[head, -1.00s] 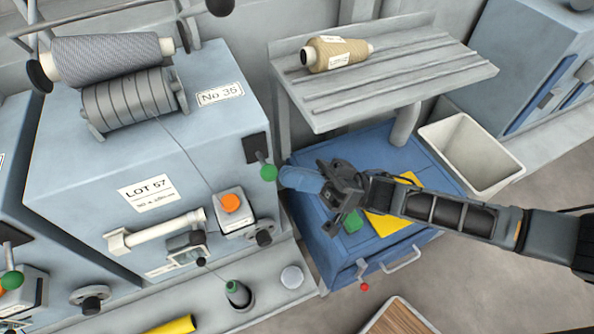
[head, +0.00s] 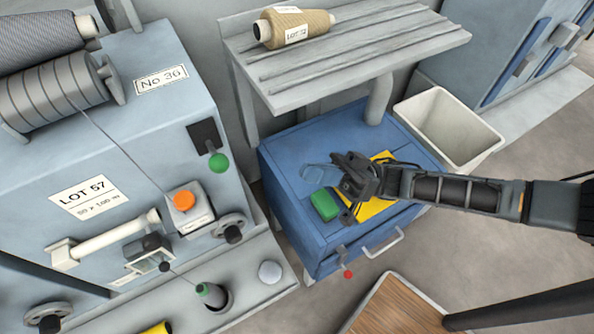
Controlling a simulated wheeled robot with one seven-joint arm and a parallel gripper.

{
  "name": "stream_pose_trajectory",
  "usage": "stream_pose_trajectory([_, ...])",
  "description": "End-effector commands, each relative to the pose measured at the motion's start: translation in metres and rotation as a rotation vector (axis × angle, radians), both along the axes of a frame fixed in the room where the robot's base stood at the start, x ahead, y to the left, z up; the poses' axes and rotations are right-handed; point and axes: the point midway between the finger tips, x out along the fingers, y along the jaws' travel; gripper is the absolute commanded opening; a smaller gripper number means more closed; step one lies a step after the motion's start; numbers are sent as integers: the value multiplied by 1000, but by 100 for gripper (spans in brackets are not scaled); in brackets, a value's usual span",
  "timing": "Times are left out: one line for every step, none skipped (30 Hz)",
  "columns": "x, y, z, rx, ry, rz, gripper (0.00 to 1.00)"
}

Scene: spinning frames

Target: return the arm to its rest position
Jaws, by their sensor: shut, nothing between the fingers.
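My gripper (head: 345,190) shows in the head view at the end of my dark arm (head: 460,190). The arm reaches in from the right edge. The gripper hangs over the blue cabinet (head: 290,235), above a yellow sheet (head: 385,165) and beside a green block (head: 324,205). Its jaws are shut with nothing held. I cannot tell the exact height of the gripper above the cabinet top. The arm hides part of the yellow sheet.
On the left stands the spinning frame (head: 130,140) with a green-knobbed lever (head: 218,161) and an orange button (head: 183,201). A grey shelf (head: 400,45) holds a tan bobbin (head: 292,28). A white bin (head: 447,128) stands behind the arm. A wooden-topped surface (head: 395,305) lies at the bottom.

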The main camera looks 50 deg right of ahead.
Motion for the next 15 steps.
stream_pose_trajectory([-2,-5,-5,-1,1,0,0])
stream_pose_trajectory([-3,-6,-6,-1,1,0,0])
stream_pose_trajectory([-5,-8,-8,-1,1,0,0])
stream_pose_trajectory([-5,-9,-8,-1,1,0,0])
stream_pose_trajectory([-6,-10,-9,-1,1,0,0])
stream_pose_trajectory([-6,-11,-9,0,0,0,0])
stream_pose_trajectory([-7,-11,-9,0,0,0,0])
stream_pose_trajectory([-7,-12,-9,0,0,0,0])
stream_pose_trajectory([-7,-12,-9,0,0,0,0])
stream_pose_trajectory([-7,-12,-9,0,0,0,0])
stream_pose_trajectory([-7,-12,-8,0,0,0,0])
stream_pose_trajectory([-7,-12,-8,0,0,0,0])
stream_pose_trajectory([-7,-12,-8,0,0,0,0])
stream_pose_trajectory([-7,-12,-8,0,0,0,0])
stream_pose_trajectory([-7,-12,-8,0,0,0,0])
